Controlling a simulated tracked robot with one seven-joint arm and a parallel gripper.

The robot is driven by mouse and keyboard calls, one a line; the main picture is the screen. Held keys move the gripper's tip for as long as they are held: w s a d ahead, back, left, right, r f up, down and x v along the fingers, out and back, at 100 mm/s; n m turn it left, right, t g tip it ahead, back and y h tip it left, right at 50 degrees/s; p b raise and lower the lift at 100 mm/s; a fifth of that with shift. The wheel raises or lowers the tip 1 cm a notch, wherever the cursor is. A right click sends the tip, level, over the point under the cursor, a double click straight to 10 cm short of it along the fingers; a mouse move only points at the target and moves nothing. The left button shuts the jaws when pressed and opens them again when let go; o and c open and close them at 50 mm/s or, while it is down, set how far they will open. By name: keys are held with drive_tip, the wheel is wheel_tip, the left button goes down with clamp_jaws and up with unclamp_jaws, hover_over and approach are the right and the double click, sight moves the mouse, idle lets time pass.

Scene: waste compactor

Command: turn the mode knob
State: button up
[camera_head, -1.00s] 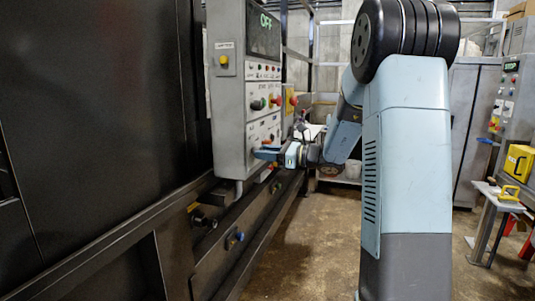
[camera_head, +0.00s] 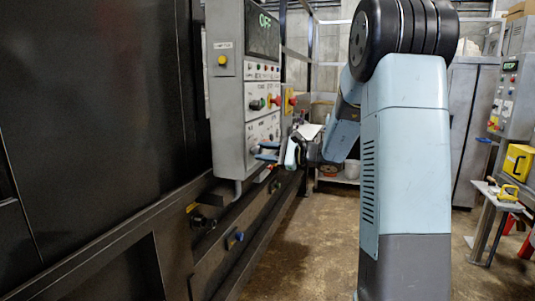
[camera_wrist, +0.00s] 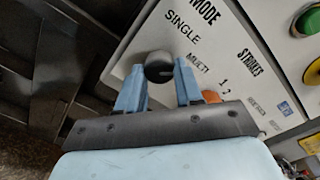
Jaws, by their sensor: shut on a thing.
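The mode knob (camera_wrist: 158,68) is a dark round knob on the white panel plate (camera_wrist: 205,50) marked MODE, SINGLE and MULTI in the wrist view. My gripper (camera_wrist: 160,80) has its two blue fingers on either side of the knob, shut on it. In the head view my gripper (camera_head: 268,151) reaches the lower part of the grey control box (camera_head: 229,120). The knob is hidden by the gripper there.
An orange part (camera_wrist: 211,97) sits just right of the fingers. A green button (camera_wrist: 308,22) is at the upper right in the wrist view. Red knobs (camera_head: 274,101) sit higher on the box. The dark machine body (camera_head: 90,110) fills the left; floor (camera_head: 305,240) is clear below.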

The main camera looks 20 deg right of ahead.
drive_tip(key=n, duration=0.5)
drive_tip(key=shift+s+a, duration=0.1)
drive_tip(key=shift+a, duration=0.15)
drive_tip(key=shift+f+n, duration=0.1)
drive_tip(key=shift+n, duration=2.2)
drive_tip(key=o, duration=1)
drive_tip(key=shift+d, duration=0.1)
drive_tip(key=shift+o, duration=0.2)
drive_tip(key=shift+d, duration=0.1)
